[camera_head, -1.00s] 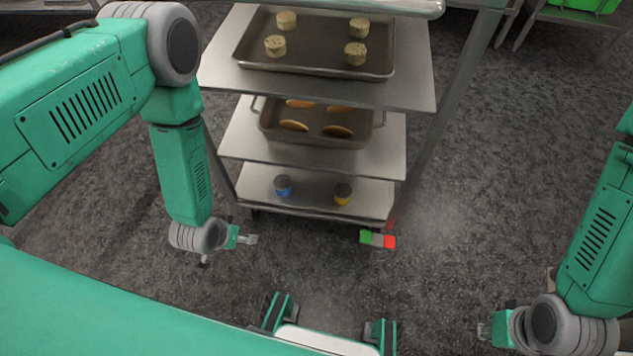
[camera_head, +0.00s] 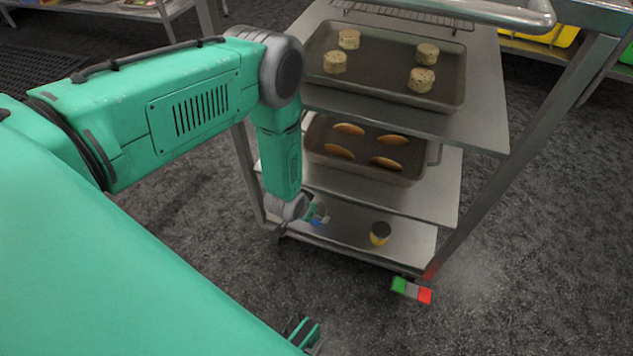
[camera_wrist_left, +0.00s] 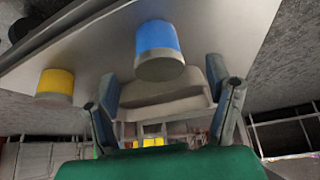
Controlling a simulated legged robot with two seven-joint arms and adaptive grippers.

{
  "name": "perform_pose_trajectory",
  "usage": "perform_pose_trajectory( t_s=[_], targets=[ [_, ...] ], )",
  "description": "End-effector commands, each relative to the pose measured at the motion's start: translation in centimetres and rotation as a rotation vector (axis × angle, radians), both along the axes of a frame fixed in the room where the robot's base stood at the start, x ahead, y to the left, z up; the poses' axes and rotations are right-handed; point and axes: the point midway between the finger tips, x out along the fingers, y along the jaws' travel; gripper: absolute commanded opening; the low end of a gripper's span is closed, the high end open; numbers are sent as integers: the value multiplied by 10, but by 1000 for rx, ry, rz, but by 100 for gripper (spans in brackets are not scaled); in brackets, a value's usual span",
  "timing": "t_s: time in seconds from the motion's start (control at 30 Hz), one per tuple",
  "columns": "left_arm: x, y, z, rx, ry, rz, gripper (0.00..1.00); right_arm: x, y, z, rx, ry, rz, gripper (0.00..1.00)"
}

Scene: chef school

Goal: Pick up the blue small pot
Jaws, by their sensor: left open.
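The blue small pot (camera_wrist_left: 158,42) with a grey end shows in the left wrist view, against the shelf and between the lines of my open left gripper's fingers (camera_wrist_left: 166,85). The fingers are apart, and I see no contact with the pot. In the head view my left gripper (camera_head: 315,212) reaches in at the bottom shelf (camera_head: 348,228), and only a bit of blue shows there; the rest of the pot is hidden.
A yellow pot (camera_head: 380,234) with a dark top stands to the right on the same shelf. The cart holds a tray of round pastries (camera_head: 455,98) above and a pan of oval pastries (camera_head: 395,178) in the middle.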

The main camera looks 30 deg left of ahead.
Motion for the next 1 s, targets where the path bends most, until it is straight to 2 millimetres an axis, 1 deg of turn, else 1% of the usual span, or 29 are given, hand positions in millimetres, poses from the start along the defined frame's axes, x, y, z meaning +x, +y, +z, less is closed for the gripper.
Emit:
perform_pose_trajectory(
  t_s=[0.1, 0.17, 0.33, 0.43, 0.53, 0.73, 0.77, 0.8, 0.87, 0.9, 0.93, 1.0],
  targets=[
    [5, 0, -2, 0, 1, -1, 73, 0, 0, -3, 0, 0, 0, 0],
    [8, 0, -7, 0, 1, -1, 73, 0, 0, -7, 0, 0, 0, 0],
    [21, 0, -32, 0, 0, -1, 73, 0, 0, -23, 0, 0, 0, 0],
    [27, 1, -41, 0, 0, -1, 73, 0, 0, -29, 0, 0, 0, 0],
    [29, 1, -44, 0, 0, 0, 73, 0, 0, -31, 0, 0, 0, 0],
    [29, 1, -43, -1, 1, 0, 73, 0, 0, -29, 0, 0, 0, 0],
    [29, 1, -43, -1, 1, 0, 66, 0, 0, -29, 0, 0, 0, 0],
    [29, 1, -43, -1, 1, 0, 52, 0, 0, -29, 0, 0, 0, 0],
    [29, 1, -43, -1, 1, 0, 31, 0, 0, -29, 0, 0, 0, 0],
    [29, 1, -43, 0, 1, 0, 17, 0, 0, -29, 0, 0, 0, 0],
    [29, 1, -43, 0, 1, 0, 14, 0, 0, -29, 0, 0, 0, 0],
    [30, 1, -42, 0, 0, -1, 14, 0, 0, -29, 0, 0, 0, 0]
  ],
)
